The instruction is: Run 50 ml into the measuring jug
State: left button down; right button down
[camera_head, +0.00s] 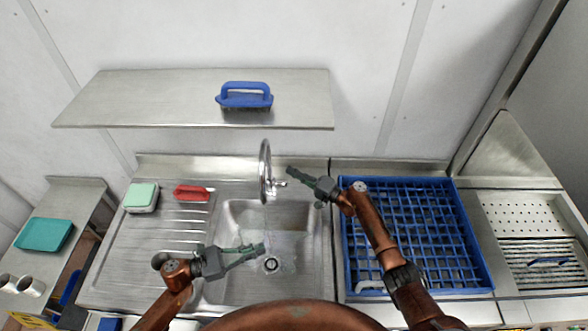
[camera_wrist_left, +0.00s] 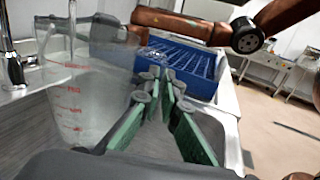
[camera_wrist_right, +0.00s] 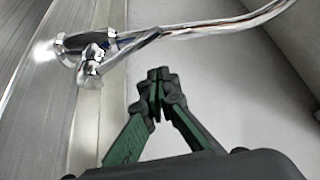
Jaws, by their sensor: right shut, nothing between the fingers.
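The clear measuring jug (camera_wrist_left: 82,100) with red graduation marks stands upright at the left of the left wrist view. In the head view it is hard to make out against the steel sink (camera_head: 314,255). My left gripper (camera_head: 262,247) is over the sink, its fingers closed at the jug's side, apparently on the handle. The tap (camera_head: 264,170) arches over the back of the sink, and a thin bright vertical line hangs above the jug; I cannot tell whether it is spout or water. My right gripper (camera_head: 289,170) is shut and empty beside the tap lever (camera_wrist_right: 92,65), apart from it.
A blue rack (camera_head: 345,240) stands right of the sink. On the left drainer are a green-topped sponge (camera_head: 141,196) and a red brush (camera_head: 191,193). A blue-handled tool (camera_head: 245,95) sits on the shelf (camera_head: 150,100) above. A teal tray (camera_head: 44,235) lies far left.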

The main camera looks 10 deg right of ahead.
jog(key=shift+s, duration=0.15)
jog(key=shift+s+a+f, duration=0.1)
jog(key=shift+s, duration=0.4)
pick_arm(q)
jog(key=shift+w+d, duration=0.1)
jog(key=shift+d, duration=0.05)
jog(key=w+d, duration=0.5)
jog(key=w, duration=0.1)
jog(key=shift+d, duration=0.3)
pick_arm(e)
notch_tip(320, 180, up, 10)
